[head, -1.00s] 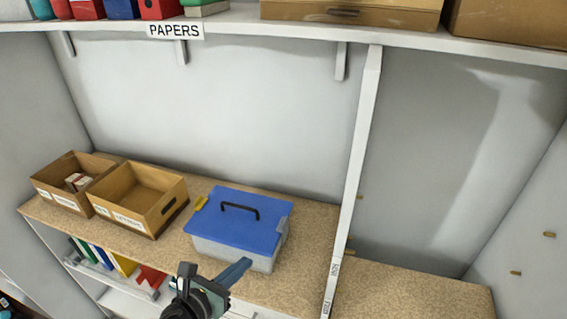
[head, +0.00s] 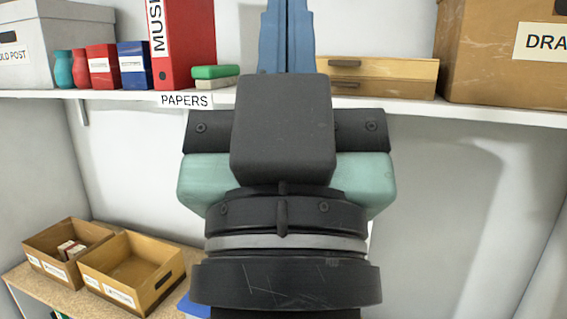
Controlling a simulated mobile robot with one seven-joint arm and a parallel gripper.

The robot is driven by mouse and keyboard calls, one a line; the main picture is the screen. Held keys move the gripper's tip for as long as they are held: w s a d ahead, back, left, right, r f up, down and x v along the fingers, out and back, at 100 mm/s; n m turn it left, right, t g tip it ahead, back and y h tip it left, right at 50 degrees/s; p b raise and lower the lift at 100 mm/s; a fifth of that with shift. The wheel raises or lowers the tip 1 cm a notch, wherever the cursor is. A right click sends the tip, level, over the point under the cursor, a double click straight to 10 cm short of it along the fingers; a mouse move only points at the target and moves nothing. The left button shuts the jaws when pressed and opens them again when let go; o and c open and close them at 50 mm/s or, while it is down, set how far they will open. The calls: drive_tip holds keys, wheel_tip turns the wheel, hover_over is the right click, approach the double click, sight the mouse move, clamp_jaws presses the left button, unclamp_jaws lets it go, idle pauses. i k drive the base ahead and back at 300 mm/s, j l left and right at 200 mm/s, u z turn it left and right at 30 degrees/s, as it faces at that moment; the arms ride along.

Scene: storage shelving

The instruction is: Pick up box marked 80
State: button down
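No label reading 80 is legible in the head view, so I cannot tell which box is the one marked 80. My gripper (head: 287,10) is raised large in the middle of the view, its blue fingers pointing up in front of the upper shelf. The fingers lie side by side with no gap visible and nothing seen between them. A large brown box (head: 505,50) at upper right has a label starting "DRA", cut off by the frame edge.
Two open cardboard boxes (head: 62,250) (head: 135,270) stand on the lower counter. A blue lid (head: 192,308) shows barely. The right wall area is bare.

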sight(136, 273)
drive_tip(key=j+z, duration=0.2)
drive_tip(key=z, duration=0.25)
drive_tip(key=i+j+z, duration=0.1)
drive_tip(key=j+z, duration=0.15)
drive_tip(key=z, duration=0.25)
drive_tip(key=j+z, duration=0.15)
drive_tip(key=j, duration=0.35)
drive_tip(key=j+z, duration=0.1)
drive_tip(key=j, duration=0.35)
drive_tip(key=k+j+z, duration=0.15)
drive_tip(key=j, duration=0.3)
drive_tip(key=j+z, duration=0.15)
drive_tip(key=j, duration=0.3)
drive_tip(key=k+j+z, duration=0.15)
drive_tip(key=j, duration=1)
drive_tip(key=i+j, duration=0.1)
drive_tip(key=j, duration=0.55)
